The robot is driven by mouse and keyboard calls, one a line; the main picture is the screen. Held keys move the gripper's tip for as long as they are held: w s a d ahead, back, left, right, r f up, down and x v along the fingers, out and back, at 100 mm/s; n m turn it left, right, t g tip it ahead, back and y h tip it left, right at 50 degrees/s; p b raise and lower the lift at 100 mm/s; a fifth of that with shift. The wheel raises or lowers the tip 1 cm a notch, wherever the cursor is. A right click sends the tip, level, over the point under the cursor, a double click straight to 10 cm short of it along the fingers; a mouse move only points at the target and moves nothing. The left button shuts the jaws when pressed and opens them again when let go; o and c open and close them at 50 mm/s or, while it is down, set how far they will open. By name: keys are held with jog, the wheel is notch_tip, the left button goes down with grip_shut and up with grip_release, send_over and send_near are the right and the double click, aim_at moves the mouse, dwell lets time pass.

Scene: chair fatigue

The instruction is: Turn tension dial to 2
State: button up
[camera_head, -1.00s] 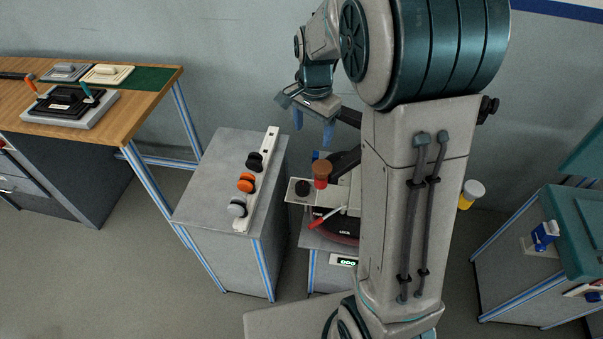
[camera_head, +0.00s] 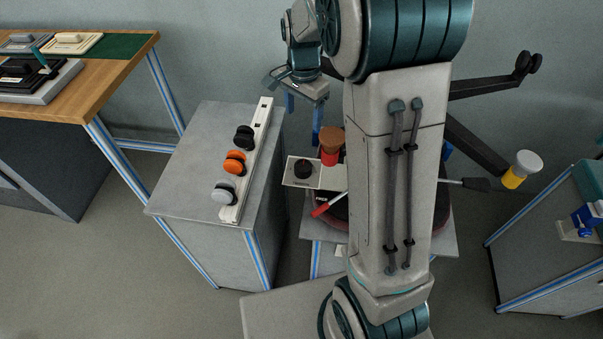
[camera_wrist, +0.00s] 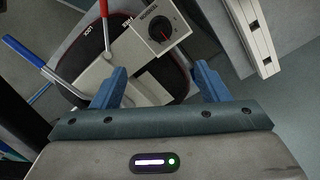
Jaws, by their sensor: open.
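The tension dial is a round black knob (camera_head: 304,168) on a pale square plate (camera_head: 290,178), beside the red and brown post in the head view. In the wrist view the dial (camera_wrist: 160,29) shows a red pointer line, and its plate has small lettering that I cannot fully read. My gripper (camera_head: 303,122) is open and empty, with two blue fingers pointing down, above and behind the dial. In the wrist view its fingertips (camera_wrist: 160,72) are spread apart, and the dial lies beyond them, not between them. The dial's setting is too small to read.
A red-tipped lever (camera_head: 327,206) sticks out close to the dial. A red post with a brown top (camera_head: 331,146) stands beside it. To the left, a grey cabinet (camera_head: 190,150) carries a white rail with black, orange and grey knobs. A yellow and grey part (camera_head: 522,169) juts out at right.

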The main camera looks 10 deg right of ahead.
jog(key=b, duration=0.4)
send_near(303, 165)
notch_tip(303, 165, down, 10)
jog(key=shift+r+b, duration=0.25)
jog(key=shift+b, duration=0.55)
jog(key=c, duration=1)
